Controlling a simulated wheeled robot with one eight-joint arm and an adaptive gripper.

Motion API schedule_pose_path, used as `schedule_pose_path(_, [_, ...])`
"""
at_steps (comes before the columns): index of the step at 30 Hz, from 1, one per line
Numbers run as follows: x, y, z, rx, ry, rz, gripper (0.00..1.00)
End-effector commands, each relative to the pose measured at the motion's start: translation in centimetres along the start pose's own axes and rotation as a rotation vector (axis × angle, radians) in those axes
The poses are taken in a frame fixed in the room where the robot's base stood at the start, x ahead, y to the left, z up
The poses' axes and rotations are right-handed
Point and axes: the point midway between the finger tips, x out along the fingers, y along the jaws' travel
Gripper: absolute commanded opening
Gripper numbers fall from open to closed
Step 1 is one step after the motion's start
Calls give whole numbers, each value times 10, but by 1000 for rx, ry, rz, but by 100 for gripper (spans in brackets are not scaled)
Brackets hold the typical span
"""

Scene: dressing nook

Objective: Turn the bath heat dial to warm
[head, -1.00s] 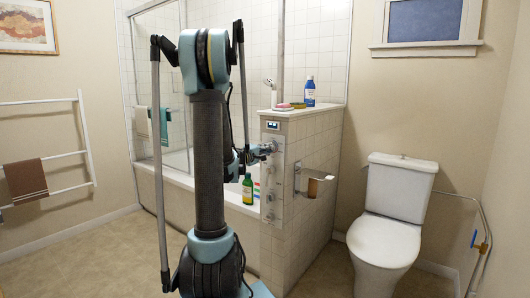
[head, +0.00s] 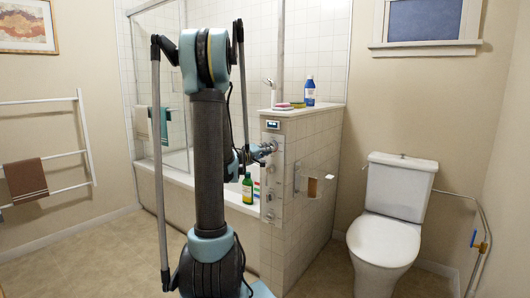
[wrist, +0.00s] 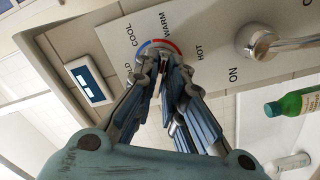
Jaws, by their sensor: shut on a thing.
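The bath heat dial sits on a white panel (wrist: 205,50) in the wrist view. A blue and red arc (wrist: 163,43) shows around its edge, with the words COLD, COOL, WARM and HOT. My gripper (wrist: 164,66) is shut on the dial, and its fingers cover most of it. The dial's pointer is hidden, so I cannot tell its setting. In the head view, my gripper (head: 265,149) reaches the upper part of the panel (head: 275,178) on the tiled half wall.
A small display (wrist: 88,81) and a chrome tap lever (wrist: 257,41) flank the dial. A green bottle (head: 247,189) stands on the bath edge. A blue bottle (head: 309,91) stands on the wall top. A roll holder (head: 311,187) juts from the wall near the toilet (head: 385,228).

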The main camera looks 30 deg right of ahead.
Motion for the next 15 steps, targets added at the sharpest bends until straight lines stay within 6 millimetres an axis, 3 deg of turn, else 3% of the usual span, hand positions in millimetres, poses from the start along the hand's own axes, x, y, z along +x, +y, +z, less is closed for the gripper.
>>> schedule_pose_path(4, [0, -2, 0, 3, 0, -3, 0])
schedule_pose_path(5, [0, -1, 0, 3, 0, -3, 17])
schedule_pose_path(7, [0, -1, 0, 2, 0, -3, 30])
schedule_pose_path(15, [0, 0, 0, 0, 1, -1, 30])
